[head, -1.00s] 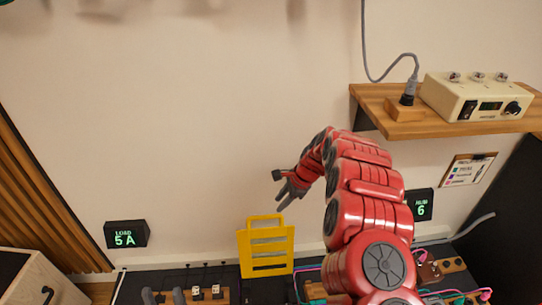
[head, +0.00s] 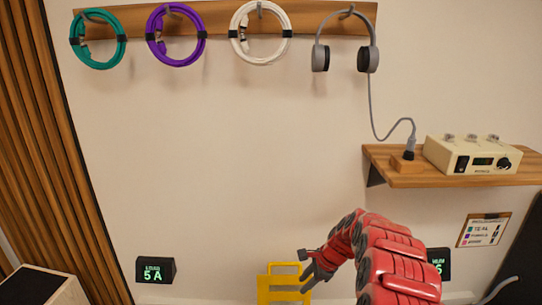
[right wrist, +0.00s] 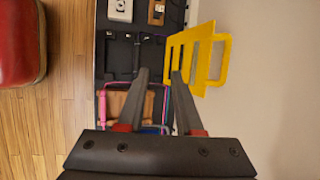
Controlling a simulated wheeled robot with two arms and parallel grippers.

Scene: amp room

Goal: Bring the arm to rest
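My right arm (head: 400,265) comes up from the bottom right of the head view, bent over to the left. Its gripper (head: 307,286) is in front of the wall, beside and partly overlapping a yellow slotted frame with a handle (head: 283,268). In the right wrist view, the two fingers of the gripper (right wrist: 160,74) are apart with nothing held between them. The yellow frame (right wrist: 213,55) is past the right fingertip there; I cannot tell the exact gap. My left gripper is not in view.
A wooden shelf (head: 450,178) with a cream control box (head: 480,157) juts out at right. Headphones (head: 346,40) and teal, purple and white cable coils hang on a rail above. A "5 A" display (head: 155,270) is at lower left. The middle wall is clear.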

